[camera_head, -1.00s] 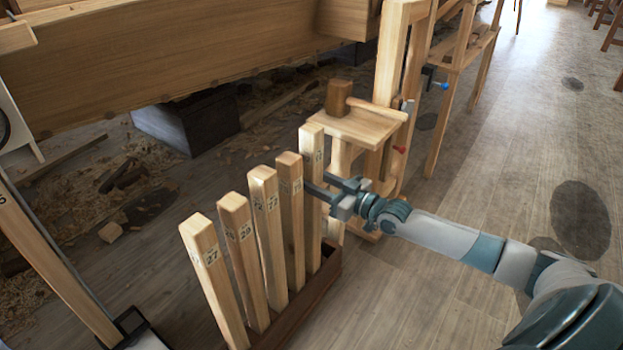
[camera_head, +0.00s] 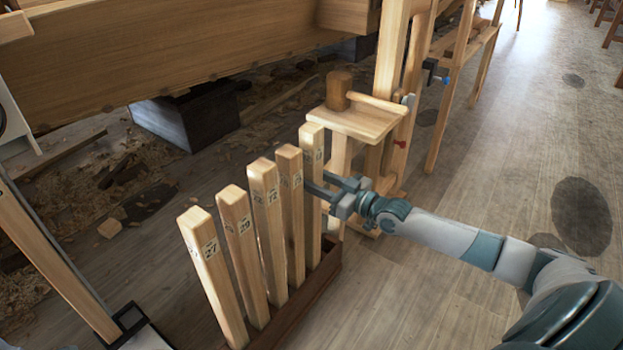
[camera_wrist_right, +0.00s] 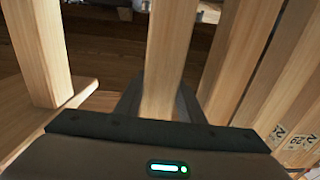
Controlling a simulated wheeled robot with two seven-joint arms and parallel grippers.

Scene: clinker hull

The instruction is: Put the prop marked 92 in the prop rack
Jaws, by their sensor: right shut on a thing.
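My right gripper (camera_head: 325,190) is shut on the farthest prop (camera_head: 311,165), a square wooden post standing upright at the far end of the row. In the right wrist view the same prop (camera_wrist_right: 168,55) runs between the two fingers. Its label is too small to read surely. The prop rack (camera_head: 328,272) is a low dark brown wooden box. The held prop's lower part goes down behind the rack's near wall; whether it rests on the bottom is hidden. My left gripper is not in view.
Several other props stand in the rack, the nearest marked 27 (camera_head: 212,265) and another 29 (camera_head: 240,245). A small wooden stand (camera_head: 365,125) with a mallet (camera_head: 340,90) is just behind the held prop. Open floor lies to the right.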

